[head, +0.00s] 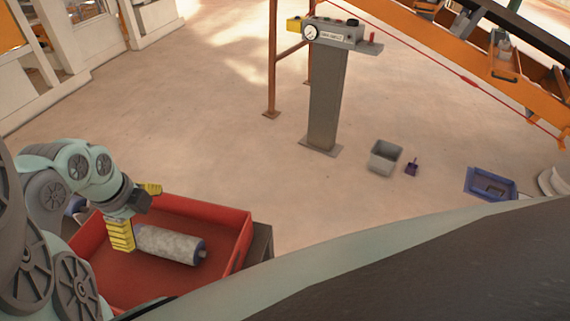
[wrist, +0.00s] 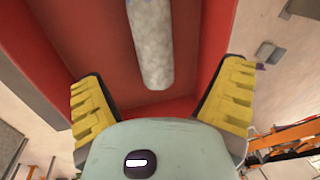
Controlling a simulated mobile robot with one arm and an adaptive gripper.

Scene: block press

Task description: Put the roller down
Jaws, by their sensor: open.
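The roller (head: 168,243) is a grey-white mottled cylinder with dark blue ends. It lies in the red bin (head: 243,240), on the bin's floor as far as I can tell. In the wrist view the roller (wrist: 151,45) extends from the top edge to the middle, ahead of my gripper. My gripper (head: 135,215) has yellow ridged fingers and is at the bin, by the roller's left end. In the wrist view my gripper (wrist: 165,105) is wide open, with nothing between its fingers. The roller's far end is cut off there.
A grey pedestal (head: 327,100) with a gauge box stands on the floor beyond. A grey bin (head: 384,157), a small purple scoop (head: 411,167) and a blue tray (head: 490,184) are to the right. An orange conveyor (head: 480,55) crosses the upper right.

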